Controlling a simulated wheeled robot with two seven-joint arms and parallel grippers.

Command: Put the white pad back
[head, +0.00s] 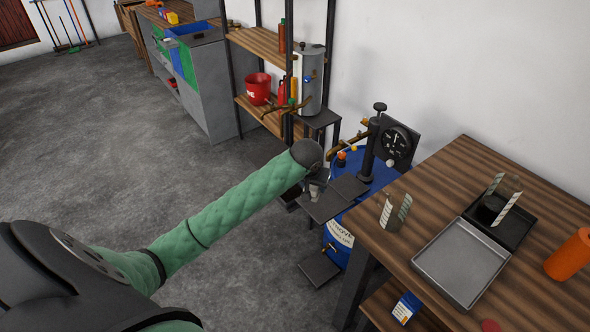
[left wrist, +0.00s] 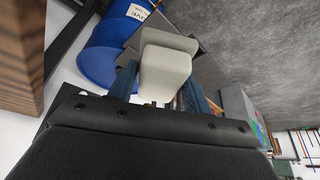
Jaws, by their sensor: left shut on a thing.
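The white pad (left wrist: 165,68) is a pale block with a wider plate on its far end, close up in the left wrist view. My left gripper (left wrist: 163,85) is shut on it, with one blue-grey finger on each side. In the head view my left gripper (head: 314,190) is small and mostly hidden behind the dark end of my arm, beside dark flat plates (head: 322,205) in front of a blue drum. I cannot make out the pad clearly there. My right gripper is in neither view.
The blue drum (head: 345,228) carries a black post and a round gauge (head: 396,142). Shelves (head: 262,42) stand behind; floor at left is clear.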

